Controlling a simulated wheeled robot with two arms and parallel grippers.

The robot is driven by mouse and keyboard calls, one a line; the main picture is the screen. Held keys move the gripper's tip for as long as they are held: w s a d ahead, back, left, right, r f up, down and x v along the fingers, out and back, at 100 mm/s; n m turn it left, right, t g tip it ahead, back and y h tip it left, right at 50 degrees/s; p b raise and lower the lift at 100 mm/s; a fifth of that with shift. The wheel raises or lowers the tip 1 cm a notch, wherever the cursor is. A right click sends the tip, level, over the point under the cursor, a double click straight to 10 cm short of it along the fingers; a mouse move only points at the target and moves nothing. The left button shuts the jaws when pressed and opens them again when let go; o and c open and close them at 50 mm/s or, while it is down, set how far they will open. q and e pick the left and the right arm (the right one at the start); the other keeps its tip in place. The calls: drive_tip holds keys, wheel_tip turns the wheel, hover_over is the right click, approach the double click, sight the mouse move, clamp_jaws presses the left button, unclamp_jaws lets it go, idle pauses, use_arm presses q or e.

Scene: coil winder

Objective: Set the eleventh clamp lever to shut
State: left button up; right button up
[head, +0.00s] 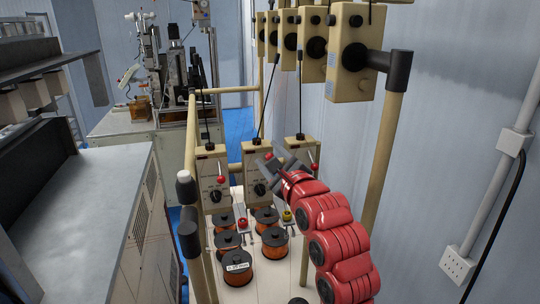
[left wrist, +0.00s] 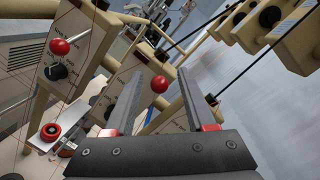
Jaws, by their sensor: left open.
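Several beige winder boxes stand in a row, each with a dark knob and a red-ball clamp lever. The left box (head: 211,165) has its lever ball (head: 221,179) tilted up, and the right one has a lever ball (head: 312,167) too. No numbering is readable, so I cannot tell which lever is the eleventh. My left gripper (head: 270,163) is in front of the middle box (head: 250,160), partly covering it. In the left wrist view its two fingers (left wrist: 159,76) are apart, with a red lever ball (left wrist: 159,84) seen between them; contact cannot be told. My right gripper is out of view.
Copper wire spools (head: 237,267) stand on the white bench below the boxes. Beige posts (head: 385,150) flank the frame, and more beige tension boxes (head: 352,50) hang above. A grey cabinet top (head: 85,190) lies to the left.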

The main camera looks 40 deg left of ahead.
use_arm(q)
clamp_jaws()
drive_tip(key=shift+f, duration=0.15)
drive_tip(key=shift+s+f+t+y+b, duration=0.1)
drive_tip(key=shift+f+t+y+b, duration=0.3)
drive_tip(key=shift+f+y+b, duration=0.4)
wheel_tip(320, 180, down, 2)
drive_tip(key=t+y+b, duration=0.1)
drive_tip(key=b, duration=0.3)
drive_tip(key=n+t+y+b, duration=0.1)
drive_tip(key=y+b, duration=0.1)
drive_tip(key=b, duration=0.2)
drive_tip(key=shift+d+f+y+b, duration=0.1)
drive_tip(key=shift+d+y+b, duration=0.05)
drive_tip(key=shift+y+b, duration=0.2)
drive_tip(key=y+b, duration=0.1)
drive_tip(key=b, duration=0.3)
drive_tip(key=n+y+b, duration=0.1)
drive_tip(key=y+b, duration=0.1)
drive_tip(key=b, duration=0.2)
drive_tip(key=n+y+b, duration=0.1)
drive_tip(key=b, duration=0.3)
drive_tip(key=shift+a+f, duration=0.2)
drive_tip(key=shift+f, duration=0.1)
